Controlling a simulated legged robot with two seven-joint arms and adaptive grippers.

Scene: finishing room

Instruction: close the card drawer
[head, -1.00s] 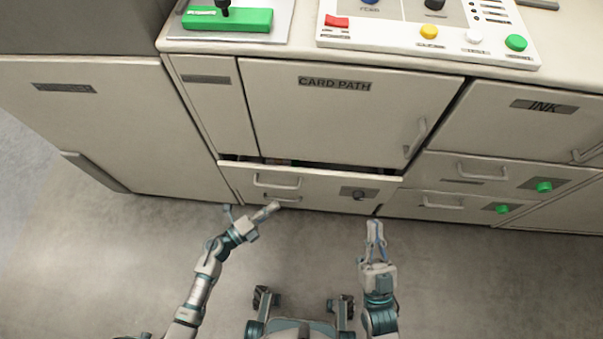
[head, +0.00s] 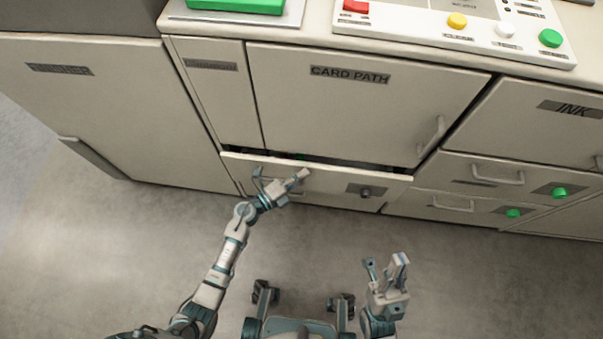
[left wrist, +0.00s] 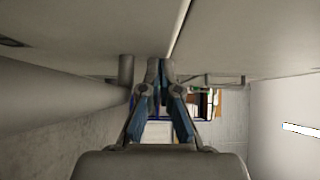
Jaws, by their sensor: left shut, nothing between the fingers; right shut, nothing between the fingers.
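The card drawer (head: 330,181) is the pale drawer under the door marked CARD PATH. It stands slightly open, with a dark gap along its top edge. Its front carries a bar handle, partly hidden by my left gripper, and a dark round knob (head: 365,192) on a grey plate. My left gripper (head: 302,175) is shut and empty, in front of the drawer's left half near its top edge. Its closed fingers show in the left wrist view (left wrist: 160,68), close to pale surfaces; I cannot tell whether they touch. My right gripper (head: 386,262) is shut and empty over the floor, apart from the cabinets.
The CARD PATH door (head: 360,110) above is shut. To the right are the INK door (head: 535,120) and drawers with green buttons (head: 559,193). The counter above holds a button panel (head: 430,25). The floor in front is clear.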

